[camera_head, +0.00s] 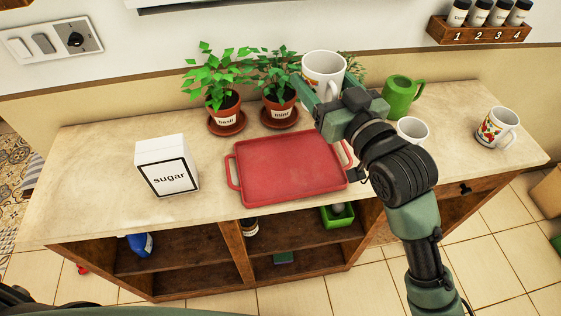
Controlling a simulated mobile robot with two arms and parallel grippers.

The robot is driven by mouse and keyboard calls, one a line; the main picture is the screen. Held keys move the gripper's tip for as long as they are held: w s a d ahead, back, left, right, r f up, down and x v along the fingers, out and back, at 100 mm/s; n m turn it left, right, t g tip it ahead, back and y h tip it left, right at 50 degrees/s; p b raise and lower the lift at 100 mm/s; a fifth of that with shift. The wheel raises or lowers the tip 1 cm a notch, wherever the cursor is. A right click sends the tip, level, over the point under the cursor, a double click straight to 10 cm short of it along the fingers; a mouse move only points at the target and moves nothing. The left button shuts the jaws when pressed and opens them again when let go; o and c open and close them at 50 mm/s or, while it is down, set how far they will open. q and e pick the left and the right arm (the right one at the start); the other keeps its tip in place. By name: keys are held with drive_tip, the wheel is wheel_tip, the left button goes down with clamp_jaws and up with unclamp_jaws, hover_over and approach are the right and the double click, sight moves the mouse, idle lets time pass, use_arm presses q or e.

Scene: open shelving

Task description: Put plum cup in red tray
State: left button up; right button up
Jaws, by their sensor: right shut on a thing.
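My right gripper (328,98) is shut on a white cup (323,68) with a coloured print low on its side. It holds the cup above the back right part of the red tray (288,168). The print is partly hidden by the fingers, so I cannot tell if it shows plums. The tray is empty and lies flat on the counter, with a handle at each end. Another white cup (411,130) stands behind my right arm, partly covered. A white cup with a fruit print (497,127) stands at the right. My left gripper is not in view.
Potted basil (226,108) and mint (279,99) stand behind the tray. A green mug (401,96) is right of the held cup. A white sugar box (167,166) stands left of the tray. The counter (92,172) is clear at far left.

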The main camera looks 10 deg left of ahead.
drive_tip(key=shift+w+d+f+b, duration=0.1)
drive_tip(key=shift+f+b, duration=0.15)
drive_tip(key=shift+f, duration=4.45)
drive_tip(key=shift+d+f+b, duration=0.1)
drive_tip(key=shift+f+b, duration=0.1)
drive_tip(key=shift+f, duration=4.5)
drive_tip(key=shift+f, duration=0.2)
drive_tip(key=o, duration=1.7)
drive_tip(key=shift+c, duration=0.2)
drive_tip(key=b+v, duration=0.1)
drive_tip(key=v, duration=1.1)
drive_tip(key=shift+r, duration=0.15)
